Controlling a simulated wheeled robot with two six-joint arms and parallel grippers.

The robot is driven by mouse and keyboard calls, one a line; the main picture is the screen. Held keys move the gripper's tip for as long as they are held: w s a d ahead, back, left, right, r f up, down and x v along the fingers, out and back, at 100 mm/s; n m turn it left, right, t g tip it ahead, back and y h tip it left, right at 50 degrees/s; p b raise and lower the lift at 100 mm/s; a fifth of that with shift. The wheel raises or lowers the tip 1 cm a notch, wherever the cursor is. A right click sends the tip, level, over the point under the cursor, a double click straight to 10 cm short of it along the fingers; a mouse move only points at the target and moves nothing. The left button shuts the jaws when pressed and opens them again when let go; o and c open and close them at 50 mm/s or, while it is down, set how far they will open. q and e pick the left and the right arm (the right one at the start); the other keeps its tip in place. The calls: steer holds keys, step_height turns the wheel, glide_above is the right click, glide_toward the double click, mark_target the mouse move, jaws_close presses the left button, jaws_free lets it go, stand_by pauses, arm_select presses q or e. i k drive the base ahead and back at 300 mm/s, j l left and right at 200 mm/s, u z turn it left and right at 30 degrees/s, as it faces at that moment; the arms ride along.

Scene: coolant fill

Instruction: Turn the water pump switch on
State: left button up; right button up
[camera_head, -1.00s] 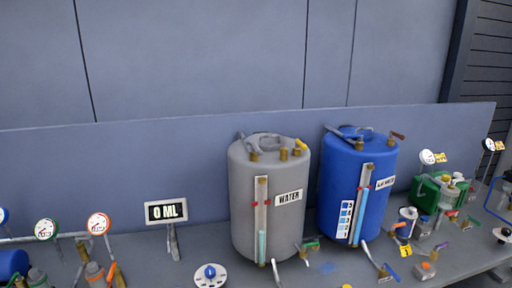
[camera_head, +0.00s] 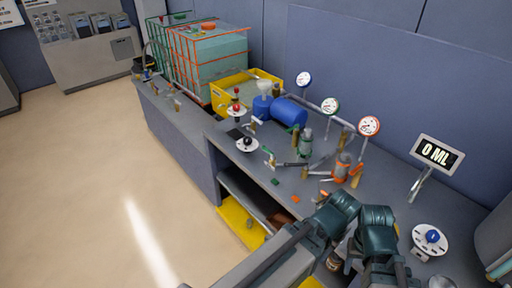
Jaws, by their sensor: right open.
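Several round white dials with knobs show. One with a blue knob (camera_head: 430,238) lies on the bench at the lower right. One with a black knob (camera_head: 247,144) is at the bench's front edge, and one with a red knob (camera_head: 236,109) is farther back. No label shows which is the water pump switch. My right gripper (camera_head: 357,218) is at bottom centre, open with nothing visible between its dark fingers. It is left of the blue-knob dial and apart from it. My left gripper is out of view.
A "0 ML" display (camera_head: 437,153) stands behind the blue-knob dial. Gauges (camera_head: 369,126), pipes and a blue cylinder (camera_head: 289,111) crowd the bench. A yellow tray (camera_head: 219,96) and a caged tank (camera_head: 212,62) stand farther back. The floor (camera_head: 90,190) at left is clear.

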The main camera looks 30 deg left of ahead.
mark_target(246, 140)
steer(key=i+j, duration=0.1)
steer(key=j, duration=0.45)
steer(key=i+j, duration=0.1)
steer(key=j, duration=0.5)
steer(key=i+j, duration=0.1)
steer(key=j, duration=0.45)
